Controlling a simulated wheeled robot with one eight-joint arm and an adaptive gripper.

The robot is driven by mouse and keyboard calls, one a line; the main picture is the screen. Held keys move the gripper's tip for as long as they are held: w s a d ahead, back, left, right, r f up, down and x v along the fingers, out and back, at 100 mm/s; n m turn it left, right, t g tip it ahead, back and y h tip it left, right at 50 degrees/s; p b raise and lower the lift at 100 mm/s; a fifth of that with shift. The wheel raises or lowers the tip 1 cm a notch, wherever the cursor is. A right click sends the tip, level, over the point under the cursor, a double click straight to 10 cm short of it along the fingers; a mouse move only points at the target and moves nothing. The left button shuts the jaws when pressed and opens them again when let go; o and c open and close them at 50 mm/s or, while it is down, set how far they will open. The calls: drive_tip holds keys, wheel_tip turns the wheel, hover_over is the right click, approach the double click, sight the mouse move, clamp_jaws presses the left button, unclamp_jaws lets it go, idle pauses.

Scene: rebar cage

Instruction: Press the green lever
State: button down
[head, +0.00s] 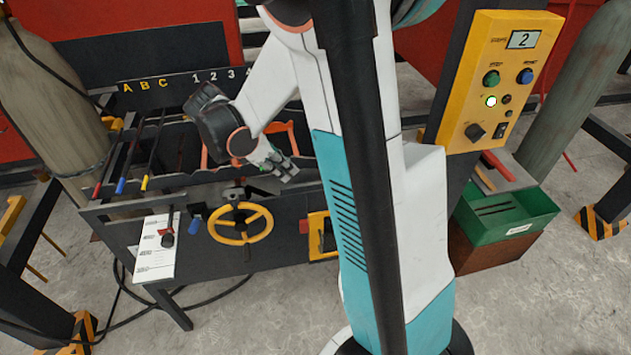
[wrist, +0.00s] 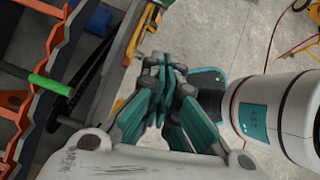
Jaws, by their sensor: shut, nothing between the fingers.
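The green lever shows in the wrist view as a bright green cylindrical handle (wrist: 50,84), lying beside orange notched rails. I cannot make it out in the head view, where my gripper and arm cover part of the bench. My gripper (head: 288,172) is over the bench's front edge, right of the yellow handwheel in the picture. In the wrist view my gripper (wrist: 166,68) has its teal fingers together with nothing between them. It is apart from the green handle, which lies to its left in that view.
The dark bench holds a yellow handwheel (head: 241,223) and red, blue and yellow-tipped rods (head: 121,186). Orange rails (wrist: 55,40) stand near the green handle. A yellow control panel (head: 498,75) and a green bin (head: 510,222) are at the right. Concrete floor (head: 270,315) lies in front.

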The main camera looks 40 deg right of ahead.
drive_tip(key=s+d+f+b, duration=0.3)
drive_tip(key=d+f, duration=0.4)
drive_tip(key=d, duration=0.1)
drive_tip(key=shift+s+d+b, duration=0.3)
drive_tip(key=shift+s+b, duration=0.05)
drive_tip(key=shift+s, duration=0.05)
